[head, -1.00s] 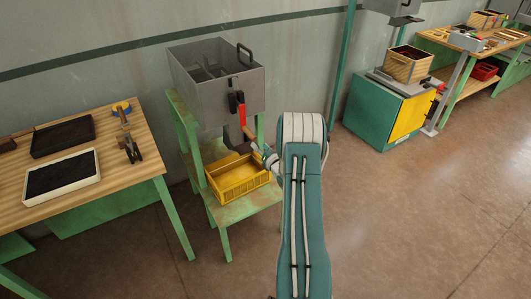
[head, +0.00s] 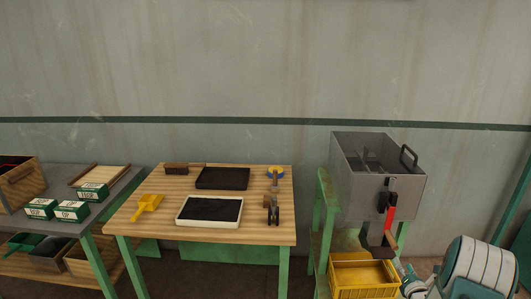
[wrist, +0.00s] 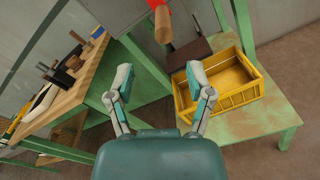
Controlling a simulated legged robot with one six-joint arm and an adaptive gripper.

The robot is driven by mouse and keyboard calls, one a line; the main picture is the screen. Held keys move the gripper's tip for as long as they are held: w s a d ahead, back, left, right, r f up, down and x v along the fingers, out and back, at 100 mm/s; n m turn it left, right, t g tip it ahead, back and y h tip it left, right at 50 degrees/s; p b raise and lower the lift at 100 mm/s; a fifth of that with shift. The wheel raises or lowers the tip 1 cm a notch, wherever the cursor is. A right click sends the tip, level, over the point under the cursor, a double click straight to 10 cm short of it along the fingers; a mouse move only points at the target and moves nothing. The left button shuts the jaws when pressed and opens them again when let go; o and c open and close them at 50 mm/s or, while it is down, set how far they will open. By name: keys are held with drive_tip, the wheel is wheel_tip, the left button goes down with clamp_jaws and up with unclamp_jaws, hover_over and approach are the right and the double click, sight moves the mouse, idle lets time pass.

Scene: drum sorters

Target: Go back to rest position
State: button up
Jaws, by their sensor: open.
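My gripper (wrist: 160,78) is open and empty in the wrist view, its two fingers spread apart. Its right finger appears in front of the left edge of a yellow crate (wrist: 255,92); I cannot tell whether they touch. In the head view my arm is at the lower right, and the gripper (head: 408,281) shows only in part beside the yellow crate (head: 365,293). The crate stands on the green stand under the grey metal drum sorter box (head: 375,190), which has a red-handled lever (head: 390,213) on its front.
A wooden table (head: 270,232) to the left holds a black tray (head: 222,178), a white tray (head: 210,223) with dark material, a yellow scoop (head: 148,204) and a brush (head: 177,168). Farther left, a grey bench (head: 120,186) carries green-and-white boxes (head: 72,211). A wall stands behind.

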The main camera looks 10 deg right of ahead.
drive_tip(key=w+a+r+m+g, duration=0.35)
drive_tip(key=a+r+m, duration=0.4)
drive_tip(key=r, duration=0.55)
drive_tip(key=s+a+r+m+g, duration=0.25)
drive_tip(key=a+r+m, duration=0.35)
drive_tip(key=a+r, duration=0.3)
drive_tip(key=s+a+r+m+g+y, duration=0.1)
drive_tip(key=s+a+m, duration=0.5)
drive_tip(key=s+a, duration=0.6)
drive_tip(key=s+a+r+m+g+y, duration=0.2)
drive_tip(key=s+a+m, duration=0.5)
drive_tip(key=s+a, duration=0.5)
drive_tip(key=s+g+y, duration=0.1)
drive_tip(key=s+g, duration=0.1)
drive_tip(key=s, duration=0.1)
drive_tip(key=shift+s+r, duration=0.2)
drive_tip(key=shift+s, duration=0.1)
